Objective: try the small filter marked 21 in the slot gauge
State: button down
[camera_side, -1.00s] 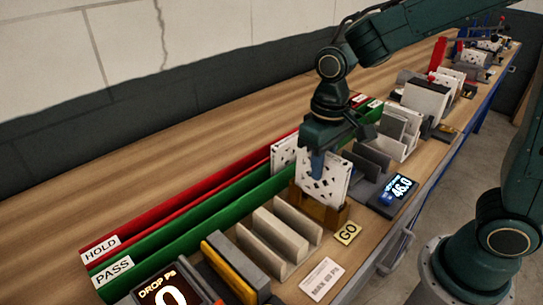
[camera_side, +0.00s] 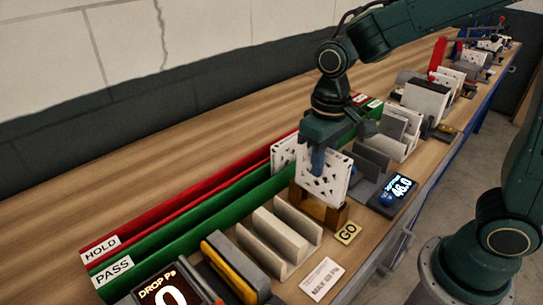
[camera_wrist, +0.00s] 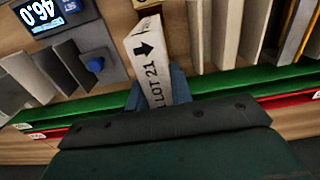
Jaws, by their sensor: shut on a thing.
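The small filter is a white slab with dark perforations (camera_side: 326,178). In the wrist view its edge (camera_wrist: 148,48) reads "LOT 21" with a black arrow. My gripper (camera_side: 318,160) is shut on its upper part from above. The blue fingers also show in the wrist view (camera_wrist: 160,92), one on each side of the filter. The slot gauge is a brown block (camera_side: 322,214) with a yellow GO plate (camera_side: 347,233) at its front. The filter stands roughly upright over the gauge, its lower edge at the gauge's top. I cannot tell how much sits inside the slot.
Green PASS (camera_side: 190,226) and red HOLD (camera_side: 180,205) channels run behind. A pale slotted rack (camera_side: 279,235) stands left of the gauge. A grey unit with a 46.0 display (camera_side: 398,188) stands right. Another perforated filter (camera_side: 284,152) stands in a channel behind.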

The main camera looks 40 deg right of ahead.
jog(key=shift+r, duration=0.25)
jog(key=shift+r, duration=0.7)
jog(key=shift+r, duration=0.8)
jog(key=shift+r, duration=1.85)
